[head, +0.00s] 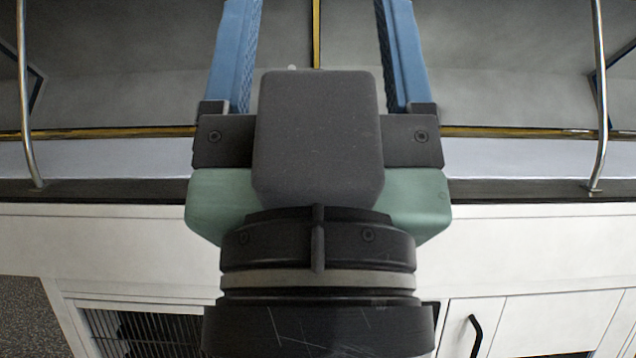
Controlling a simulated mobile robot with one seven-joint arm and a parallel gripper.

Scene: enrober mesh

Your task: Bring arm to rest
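My black wrist is below, running off the bottom edge.
Behind my gripper is a white machine front (110,245) with a grey upper surface (150,70). Metal rails stand at the left (25,100) and right (601,100). Below are a barred opening (150,332) and a cabinet door with a black handle (475,335).

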